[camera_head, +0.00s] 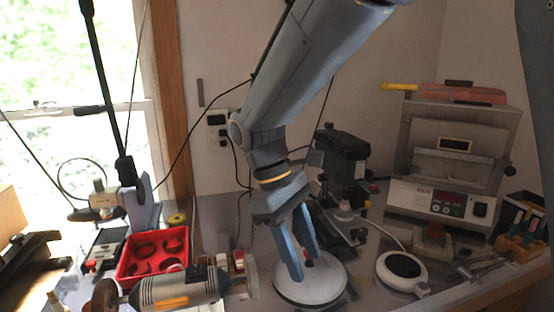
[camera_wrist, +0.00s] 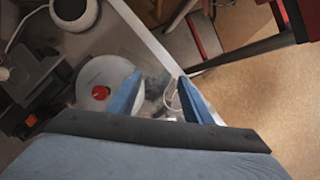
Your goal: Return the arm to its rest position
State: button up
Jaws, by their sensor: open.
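My arm reaches down from the top of the head view, with its wrist bent so the gripper points at the bench. My gripper (camera_head: 306,265) is open, its two blue fingers apart, and I see nothing held between them. In the head view it overlaps a round pale disc (camera_head: 322,290) with a small red knob; its height above the disc is hard to tell. In the wrist view my gripper (camera_wrist: 161,75) also shows spread fingers. There the disc (camera_wrist: 112,68) with its red knob lies left of the fingers, partly behind the left one.
The bench is crowded. A red tray (camera_head: 130,268) and a grey motor tool (camera_head: 180,288) stand left. A white round device (camera_head: 401,270) and a metal machine (camera_head: 440,195) stand right. The wrist view shows the bench edge and brown floor (camera_wrist: 255,85) beyond.

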jog(key=d+f+m+t+y, duration=0.1)
jog(key=d+f+m, duration=0.2)
jog(key=d, duration=0.1)
jog(key=s+d+f+m+t+y, duration=0.1)
jog(key=d+f+m, duration=0.3)
jog(key=d, duration=0.1)
jog(key=s+d+f+m+t+y, duration=0.1)
jog(key=d+f+m, duration=0.2)
jog(key=d+m, duration=0.1)
jog(key=shift+d+f+t+y, duration=0.2)
jog(key=shift+d+t+y, duration=0.2)
jog(key=shift+d, duration=0.3)
